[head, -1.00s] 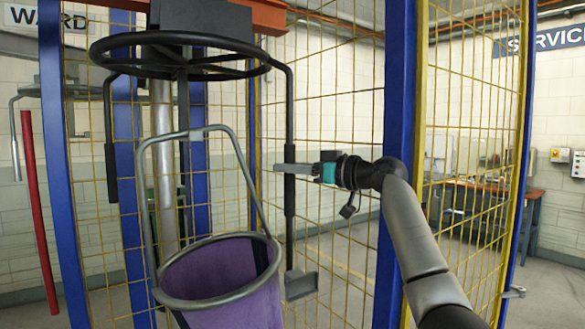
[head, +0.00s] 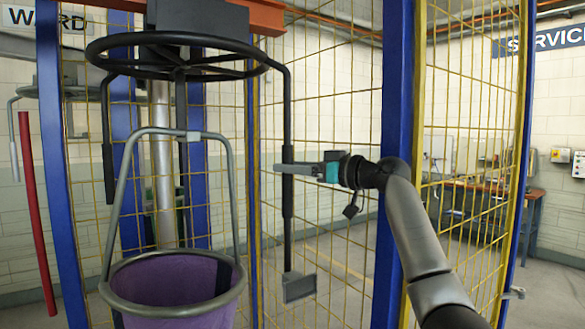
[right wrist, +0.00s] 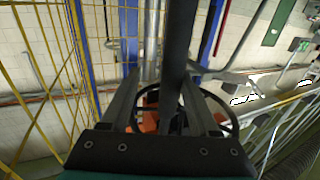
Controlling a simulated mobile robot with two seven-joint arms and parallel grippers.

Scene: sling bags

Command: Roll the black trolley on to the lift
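The black trolley (head: 176,46) is a hanging frame with a large ring, below an orange overhead beam (head: 270,17). Black bars with thick grips hang from its ring. A purple bag (head: 165,279) with a grey rim and a tall grey bail hangs low in front. My right gripper (head: 296,169) is at the trolley's right-hand bar (head: 288,200). In the right wrist view its fingers (right wrist: 165,85) lie to either side of the dark bar (right wrist: 181,40), with a gap showing on one side. I cannot pick out the lift for certain. My left gripper is out of view.
Yellow mesh panels and blue posts (head: 395,130) enclose the space; one post stands close to my right arm. A red bar (head: 35,220) hangs at the left. A workbench (head: 490,185) stands behind the mesh at the right.

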